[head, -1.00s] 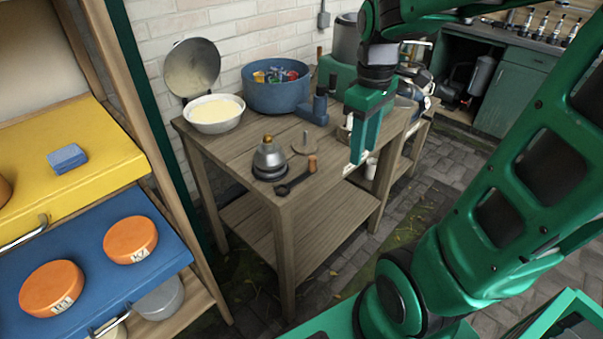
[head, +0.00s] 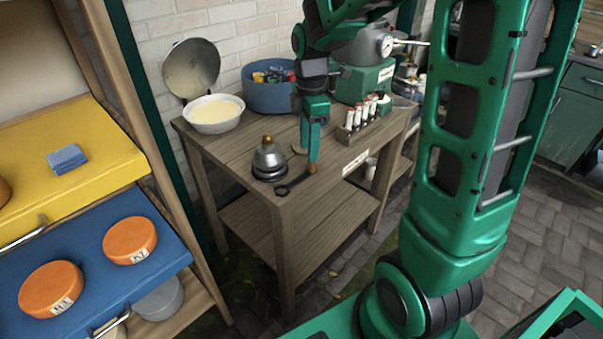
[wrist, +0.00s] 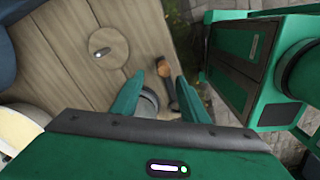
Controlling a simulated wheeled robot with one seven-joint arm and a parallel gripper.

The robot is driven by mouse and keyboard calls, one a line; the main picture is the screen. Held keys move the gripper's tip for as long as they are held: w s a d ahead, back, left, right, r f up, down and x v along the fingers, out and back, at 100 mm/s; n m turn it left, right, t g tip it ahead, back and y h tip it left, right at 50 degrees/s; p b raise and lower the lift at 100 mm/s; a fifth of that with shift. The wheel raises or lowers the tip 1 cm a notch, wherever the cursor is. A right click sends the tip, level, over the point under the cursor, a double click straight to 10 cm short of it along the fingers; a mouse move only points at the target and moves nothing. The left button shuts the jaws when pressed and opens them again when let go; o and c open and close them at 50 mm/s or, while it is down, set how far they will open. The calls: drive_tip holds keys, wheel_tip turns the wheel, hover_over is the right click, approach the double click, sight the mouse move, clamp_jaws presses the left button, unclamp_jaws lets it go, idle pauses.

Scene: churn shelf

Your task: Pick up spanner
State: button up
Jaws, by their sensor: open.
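The spanner (head: 291,184) lies on the near right corner of the wooden table (head: 225,150), with a dark ring end and a brown handle end. In the wrist view the spanner (wrist: 172,94) shows its brown end beyond the fingertips and its dark shaft between them, nearer the right finger. My gripper (head: 312,150) is over the handle end in the head view, hiding part of it. In the wrist view my gripper (wrist: 160,97) is open and empty. The gap between fingers and spanner is hard to judge.
A grey bell-shaped pot (head: 269,158) stands close beside the spanner. Behind are a cream-filled bowl (head: 215,127), a blue tub (head: 262,97) and a rack of small bottles (head: 348,134). A round wooden disc (wrist: 88,50) lies near the spanner. Drawers with orange tins (head: 130,240) stand at left.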

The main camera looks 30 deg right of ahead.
drive_tip(key=shift+s+d+f, duration=0.15)
drive_tip(key=shift+s+f, duration=0.05)
drive_tip(key=shift+f, duration=1.15)
drive_tip(key=shift+s+d+f, duration=0.15)
drive_tip(key=shift+f, duration=1.15)
clamp_jaws()
